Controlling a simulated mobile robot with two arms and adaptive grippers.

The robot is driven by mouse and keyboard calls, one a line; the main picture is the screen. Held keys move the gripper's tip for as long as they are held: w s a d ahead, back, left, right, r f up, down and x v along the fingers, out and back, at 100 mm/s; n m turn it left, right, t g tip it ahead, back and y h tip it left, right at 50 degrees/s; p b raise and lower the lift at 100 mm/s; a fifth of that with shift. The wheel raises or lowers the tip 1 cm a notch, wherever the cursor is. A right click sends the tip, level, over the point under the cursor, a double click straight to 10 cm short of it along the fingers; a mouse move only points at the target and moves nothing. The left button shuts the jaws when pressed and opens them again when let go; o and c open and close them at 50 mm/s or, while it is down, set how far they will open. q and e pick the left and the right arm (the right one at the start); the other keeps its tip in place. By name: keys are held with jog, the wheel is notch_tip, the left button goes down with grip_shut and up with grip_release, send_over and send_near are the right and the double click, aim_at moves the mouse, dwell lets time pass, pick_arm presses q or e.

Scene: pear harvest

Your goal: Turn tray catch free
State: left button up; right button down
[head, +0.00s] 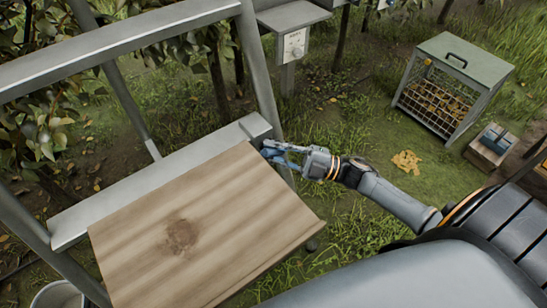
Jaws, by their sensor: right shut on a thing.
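A wooden tray (190,230) with a dark knot fills the lower left of the head view, set against a grey metal frame (120,48). My right gripper (272,153) reaches in from the right to the tray's far right corner, beside the frame's upright. It is shut on a small bluish part there, which looks like the tray catch (268,144). The fingers hide most of this part, so I cannot tell which way it is turned. My left gripper is not in view.
A slatted crate (452,85) with a green lid and handle stands on the grass at the upper right. A wooden box (490,146) with a blue item is near it. A grey post box (293,45) stands behind the frame. A bucket (60,298) is at the lower left.

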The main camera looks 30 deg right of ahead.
jog(key=m+t+b, duration=0.2)
jog(key=m, duration=0.1)
jog(key=shift+f+y, duration=0.35)
jog(key=shift+y, duration=0.05)
jog(key=m+t+b, duration=0.1)
jog(key=m+t, duration=0.2)
jog(key=shift+m+h+b, duration=0.3)
jog(key=shift+b, duration=0.05)
jog(key=m+t+h, duration=0.1)
jog(key=m+t, duration=0.1)
jog(key=m, duration=0.1)
jog(key=m+t+h+b, duration=0.1)
jog(key=m+t, duration=0.1)
jog(key=shift+r+m+h, duration=0.1)
jog(key=shift+m+h, duration=0.3)
jog(key=shift+m+t+h+b, duration=0.15)
jog(key=shift+m+t+h, duration=0.8)
jog(key=shift+m, duration=0.45)
jog(key=shift+m+t+h+b, duration=0.15)
jog(key=shift+m+t+h, duration=0.5)
jog(key=shift+m+h, duration=0.65)
jog(key=shift+m+t+h, duration=0.3)
jog(key=shift+m+h, duration=0.15)
jog(key=shift+m, duration=0.25)
jog(key=c, duration=1.2)
grip_release()
jog(key=shift+r, duration=0.15)
